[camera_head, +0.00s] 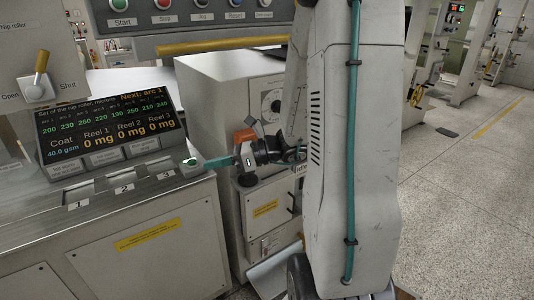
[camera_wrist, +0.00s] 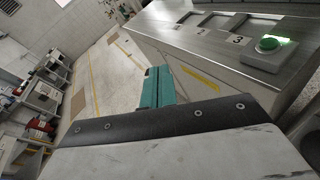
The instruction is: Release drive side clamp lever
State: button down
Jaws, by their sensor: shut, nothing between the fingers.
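I cannot pick out a drive side clamp lever for certain in either view. A lever with a yellow handle (camera_head: 41,60) stands at the left in the head view, on a knob between the words Open and Shut, under a nip roller label. My gripper (camera_head: 208,162) has teal fingers and reaches left from my arm, close to a lit green button (camera_head: 190,162) at the console's right corner. In the wrist view my gripper (camera_wrist: 157,72) is shut and empty. The green button (camera_wrist: 268,43) is apart from it, at the upper right.
A grey cabinet (camera_head: 215,85) stands behind my wrist. A panel of round buttons (camera_head: 195,10) hangs above. Open speckled floor (camera_head: 465,200) lies to the right, with machines beyond.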

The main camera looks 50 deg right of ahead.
jog(key=s+d+f+m+t+h, duration=0.1)
jog(key=d+f+m+t+h, duration=0.1)
jog(key=d+f+m+h, duration=0.2)
jog(key=s+d+f+m+t+h, duration=0.1)
jog(key=d+f+m+t+h, duration=0.1)
jog(key=d+f+m+h, duration=0.3)
jog(key=s+d+f+m+t+h, duration=0.1)
jog(key=d+f+m+h, duration=0.3)
jog(key=d+m, duration=0.7)
jog(key=d+f+t, duration=0.1)
jog(key=d, duration=0.4)
jog(key=shift+s+d+t+h, duration=0.15)
jog(key=shift+t+h, duration=0.25)
jog(key=shift+f, duration=0.1)
jog(key=w, duration=1)
jog(key=shift+s+d+r, duration=0.2)
jog(key=shift+s+d, duration=0.05)
jog(key=shift+d, duration=0.45)
jog(key=shift+s+d+r, duration=0.25)
jog(key=shift+s+d, duration=0.05)
jog(key=shift+d, duration=0.4)
jog(key=shift+s+d+r, duration=0.2)
jog(key=shift+s+d, duration=0.05)
jog(key=shift+d, duration=0.45)
jog(key=shift+d+r+m, duration=0.1)
jog(key=shift+r+m, duration=0.05)
jog(key=shift+m, duration=0.25)
